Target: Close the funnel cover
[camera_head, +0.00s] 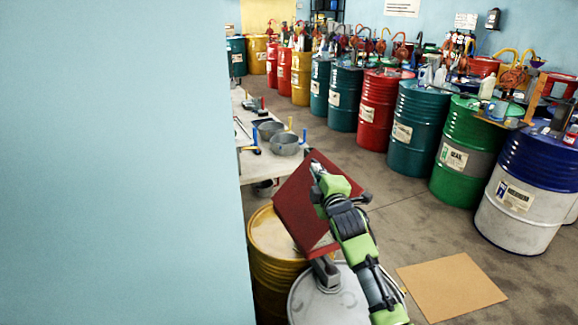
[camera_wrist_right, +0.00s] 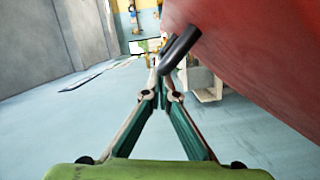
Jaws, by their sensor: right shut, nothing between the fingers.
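The funnel cover (camera_head: 297,213) is a dark red square plate, standing tilted above a yellow drum in the head view. Its red face (camera_wrist_right: 260,60) fills the upper right of the right wrist view. A black bar handle (camera_wrist_right: 180,52) sticks out from that face. My right gripper (camera_head: 317,168) is in front of the cover near its upper edge. In the right wrist view its fingers (camera_wrist_right: 163,90) are closed together with nothing held, just below the handle. I cannot tell whether they touch it. My left gripper is not in view.
The yellow drum (camera_head: 262,262) and a grey-lidded drum (camera_head: 330,303) stand below the cover. A work table (camera_head: 262,166) holds grey bowls (camera_head: 285,144). A pale blue wall (camera_head: 120,160) blocks the left. Coloured drums line the right; a cardboard sheet (camera_head: 451,286) lies on the floor.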

